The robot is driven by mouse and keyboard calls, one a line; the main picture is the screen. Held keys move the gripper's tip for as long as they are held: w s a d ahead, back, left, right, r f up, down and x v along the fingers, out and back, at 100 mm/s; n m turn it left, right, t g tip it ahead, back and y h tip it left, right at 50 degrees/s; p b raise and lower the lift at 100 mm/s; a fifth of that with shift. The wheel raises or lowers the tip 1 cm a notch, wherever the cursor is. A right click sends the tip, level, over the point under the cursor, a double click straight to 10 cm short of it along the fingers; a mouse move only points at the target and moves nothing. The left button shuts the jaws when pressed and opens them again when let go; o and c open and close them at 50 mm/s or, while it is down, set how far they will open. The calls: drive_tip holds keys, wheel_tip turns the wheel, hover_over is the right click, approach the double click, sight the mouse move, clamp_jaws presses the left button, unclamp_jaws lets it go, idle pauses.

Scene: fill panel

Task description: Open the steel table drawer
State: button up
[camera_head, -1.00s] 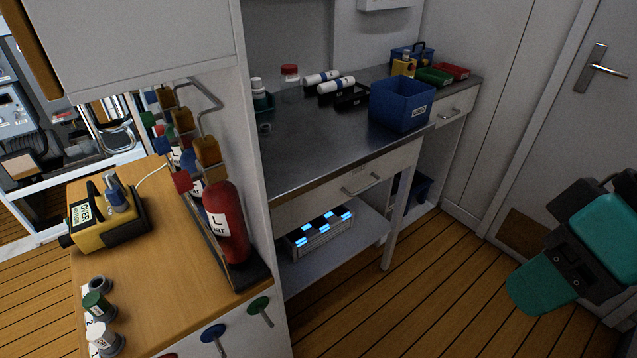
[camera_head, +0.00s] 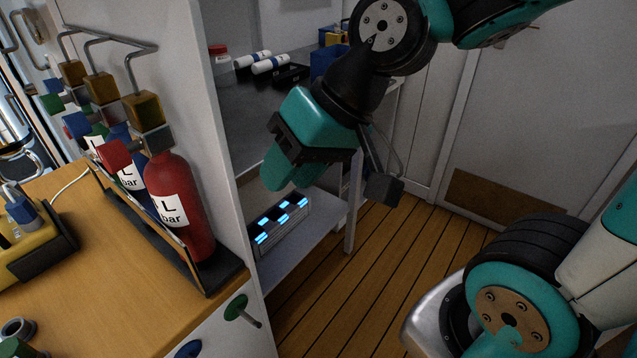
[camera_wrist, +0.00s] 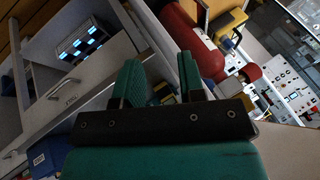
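The steel table (camera_head: 240,110) stands behind my arm in the head view. Its drawer front (camera_head: 249,198) shows only as a light strip there, and my gripper (camera_head: 285,172) covers the rest, handle included. In the wrist view the pale drawer front (camera_wrist: 95,82) lies to the left, tilted, with a small label and a bar handle (camera_wrist: 58,88). The drawer looks shut. My gripper's two green fingers (camera_wrist: 160,80) are apart with nothing held between them. The handle is left of the fingers, not between them.
A wooden-topped cabinet (camera_head: 110,285) with a red gas cylinder (camera_head: 180,205) stands close on the left. A lit device (camera_head: 282,228) sits on the shelf under the table. A blue bin (camera_wrist: 48,157) shows in the wrist view. Floor is clear right of the table leg.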

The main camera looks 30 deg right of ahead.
drive_tip(key=w+d+f+m+t+h+b, duration=0.1)
drive_tip(key=w+d+f+m+t+b, duration=0.35)
drive_tip(key=f+b, duration=0.35)
drive_tip(key=w+d+f+m+t+b, duration=0.3)
drive_tip(key=w+d+f+m+b, duration=0.35)
drive_tip(key=b, duration=0.25)
drive_tip(key=w+d+f+m+t+h+b, duration=0.1)
drive_tip(key=d+f+m+t+h+b, duration=0.1)
drive_tip(key=d+f+m+h+b, duration=0.3)
drive_tip(key=d+f+m+t+b, duration=0.3)
drive_tip(key=d+b, duration=0.4)
drive_tip(key=shift+h, duration=0.3)
drive_tip(key=shift+w+d+f+p, duration=0.3)
drive_tip(key=shift+w+p, duration=0.5)
drive_tip(key=shift+w, duration=2.05)
drive_tip(key=shift+w+d+f+p, duration=0.15)
drive_tip(key=shift+w+f+p, duration=0.45)
drive_tip(key=shift+w, duration=2.25)
drive_tip(key=shift+w+d+f+p, duration=0.25)
drive_tip(key=shift+w+p, duration=0.7)
drive_tip(key=shift+w, duration=1.9)
clamp_jaws()
